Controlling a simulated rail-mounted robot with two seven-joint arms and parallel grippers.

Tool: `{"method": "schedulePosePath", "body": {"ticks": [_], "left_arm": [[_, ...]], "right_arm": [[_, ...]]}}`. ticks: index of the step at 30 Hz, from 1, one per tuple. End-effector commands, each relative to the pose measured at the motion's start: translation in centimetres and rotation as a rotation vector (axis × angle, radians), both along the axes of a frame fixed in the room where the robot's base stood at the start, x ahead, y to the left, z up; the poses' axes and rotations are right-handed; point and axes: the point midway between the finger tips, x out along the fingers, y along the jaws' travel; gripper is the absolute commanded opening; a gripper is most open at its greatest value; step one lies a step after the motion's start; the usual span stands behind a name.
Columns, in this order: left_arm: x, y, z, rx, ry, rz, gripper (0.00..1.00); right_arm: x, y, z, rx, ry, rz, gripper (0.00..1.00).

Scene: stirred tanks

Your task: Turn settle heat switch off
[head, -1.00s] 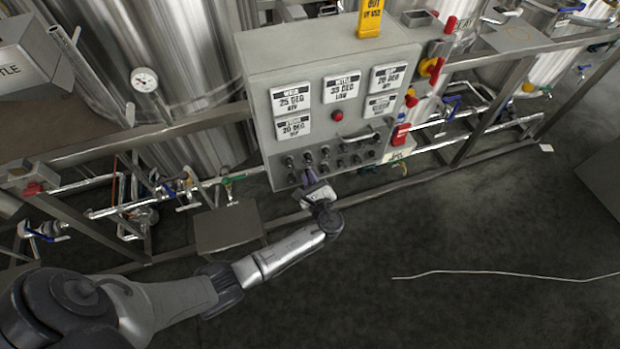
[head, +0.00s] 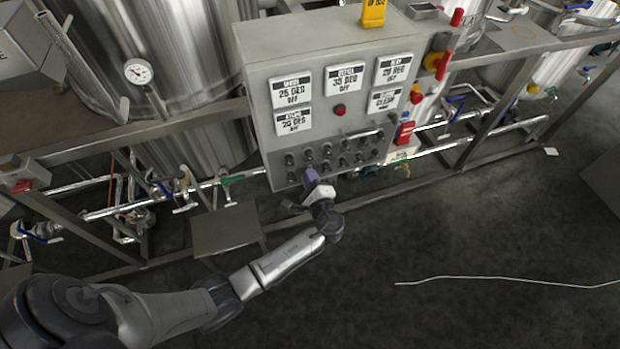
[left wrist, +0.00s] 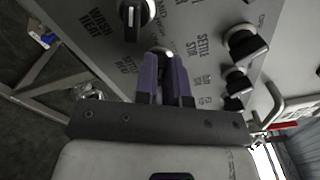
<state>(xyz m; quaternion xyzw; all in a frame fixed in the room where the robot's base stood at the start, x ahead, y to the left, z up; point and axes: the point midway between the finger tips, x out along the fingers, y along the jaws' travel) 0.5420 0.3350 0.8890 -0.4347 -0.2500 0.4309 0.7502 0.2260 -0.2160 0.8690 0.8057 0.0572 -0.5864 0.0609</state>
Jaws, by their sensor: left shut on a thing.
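The grey control box (head: 262,135) carries rows of dark knobs low on its front. My left gripper (head: 309,176) is at the lower row, its purple fingers shut on a knob. In the left wrist view the fingers (left wrist: 166,62) cover most of this settle heat switch (left wrist: 160,49), beside a label (left wrist: 127,65) that seems to read SETTLE HEAT. The knob's pointer is hidden. The middle display plate (head: 344,77) on the box seems to read 33 DEG OFF. My right gripper is not in view.
A wash heat knob (left wrist: 136,12) is at the upper left of the fingers, and other knobs, one of them here (left wrist: 243,43), are at the right. A bar handle (head: 366,134) sits above the knobs. A red button (head: 339,110) is higher.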

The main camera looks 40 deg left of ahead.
Motion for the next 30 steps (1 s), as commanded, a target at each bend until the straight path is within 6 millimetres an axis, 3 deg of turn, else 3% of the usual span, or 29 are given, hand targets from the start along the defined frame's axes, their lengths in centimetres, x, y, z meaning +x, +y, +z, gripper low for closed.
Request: {"method": "schedulePosePath", "body": {"ticks": [14,15,22,30], "left_arm": [[-0.01,-0.04,-0.04,-0.009,-0.011,-0.001,0.0],[0.0,-0.04,-0.05,-0.009,-0.011,-0.001,0.13],[0.0,-0.03,-0.03,-0.007,-0.01,0.0,0.35],[-0.06,-0.12,-0.03,-0.006,-0.01,-0.001,0.36]], "right_arm": [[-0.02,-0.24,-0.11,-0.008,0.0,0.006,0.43],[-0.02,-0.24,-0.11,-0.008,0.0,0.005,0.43],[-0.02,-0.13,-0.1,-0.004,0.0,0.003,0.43],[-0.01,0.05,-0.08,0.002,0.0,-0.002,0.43]]}}
